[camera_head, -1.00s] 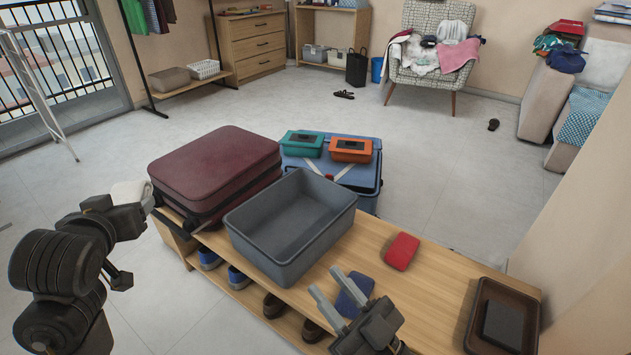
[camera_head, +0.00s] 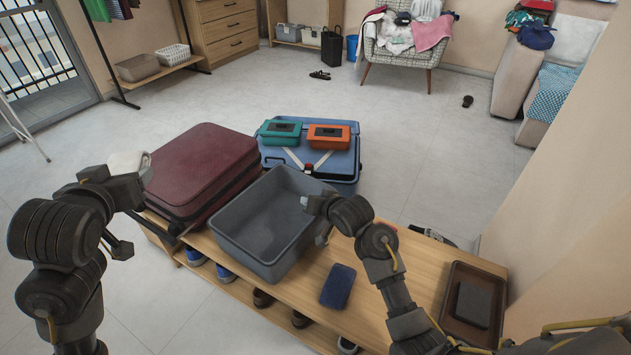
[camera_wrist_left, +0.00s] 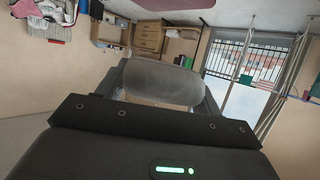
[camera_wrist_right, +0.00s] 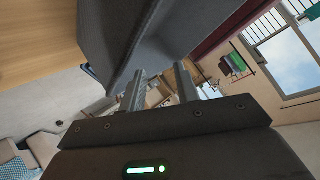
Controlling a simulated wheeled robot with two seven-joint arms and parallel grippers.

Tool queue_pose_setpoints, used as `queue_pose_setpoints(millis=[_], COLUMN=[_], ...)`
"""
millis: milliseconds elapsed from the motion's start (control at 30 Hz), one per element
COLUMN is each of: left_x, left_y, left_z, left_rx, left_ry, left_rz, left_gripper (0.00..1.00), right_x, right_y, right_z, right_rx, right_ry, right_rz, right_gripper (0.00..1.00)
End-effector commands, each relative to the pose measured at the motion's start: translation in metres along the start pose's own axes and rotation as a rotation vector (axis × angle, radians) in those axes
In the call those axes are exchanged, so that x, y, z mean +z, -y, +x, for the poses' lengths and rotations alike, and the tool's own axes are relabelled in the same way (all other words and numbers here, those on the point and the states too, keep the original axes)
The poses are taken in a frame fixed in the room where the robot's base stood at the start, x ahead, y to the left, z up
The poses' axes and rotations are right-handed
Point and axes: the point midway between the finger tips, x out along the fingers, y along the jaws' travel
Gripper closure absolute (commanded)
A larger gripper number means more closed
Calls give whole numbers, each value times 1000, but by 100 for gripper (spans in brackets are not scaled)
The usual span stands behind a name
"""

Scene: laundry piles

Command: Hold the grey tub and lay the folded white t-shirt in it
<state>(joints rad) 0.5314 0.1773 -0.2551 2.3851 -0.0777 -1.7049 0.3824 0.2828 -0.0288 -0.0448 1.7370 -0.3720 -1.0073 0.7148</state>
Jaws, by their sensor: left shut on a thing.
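The grey tub (camera_head: 237,243) stands empty on the wooden bench, between the maroon suitcase and my right arm. The folded white t-shirt (camera_head: 125,162) is held in my left gripper (camera_head: 130,172), at the left and above the suitcase's near side. In the left wrist view the cloth (camera_wrist_left: 160,82) fills the space between the jaws and looks grey in shadow. My right gripper (camera_wrist_right: 160,90) is open by the tub's right side, its two fingers apart. The tub's wall (camera_wrist_right: 150,35) shows close beyond them. Whether they touch it is unclear.
The maroon suitcase (camera_head: 200,172) stands left of the tub. A blue case (camera_head: 335,165) with teal (camera_head: 280,133) and orange (camera_head: 328,136) boxes is behind. A blue item (camera_head: 338,286) and a brown tray (camera_head: 450,310) lie on the bench's right part. Shoes are below.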

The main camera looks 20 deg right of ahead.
Motion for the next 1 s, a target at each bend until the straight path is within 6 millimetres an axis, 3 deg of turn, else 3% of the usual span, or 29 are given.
queue_pose_setpoints(millis=[33,200,500,700,1000], left_x=[-11,-24,-33,-34,-33], left_y=[1,1,2,3,3], left_z=[-4,-10,-15,-15,-15], left_rx=[-2,-3,-8,-10,-9], left_ry=[-1,2,9,10,10], left_rz=[3,2,-1,-4,-4], left_gripper=[60,60,60,60,60], right_x=[-18,-36,-39,-37,-36], right_y=[1,-7,-8,-8,-9], right_z=[6,17,-9,-21,-21], right_rx=[51,262,623,731,736], right_ry=[64,302,592,652,654], right_rz=[65,293,539,584,586], right_gripper=[68,68,68,68,68])
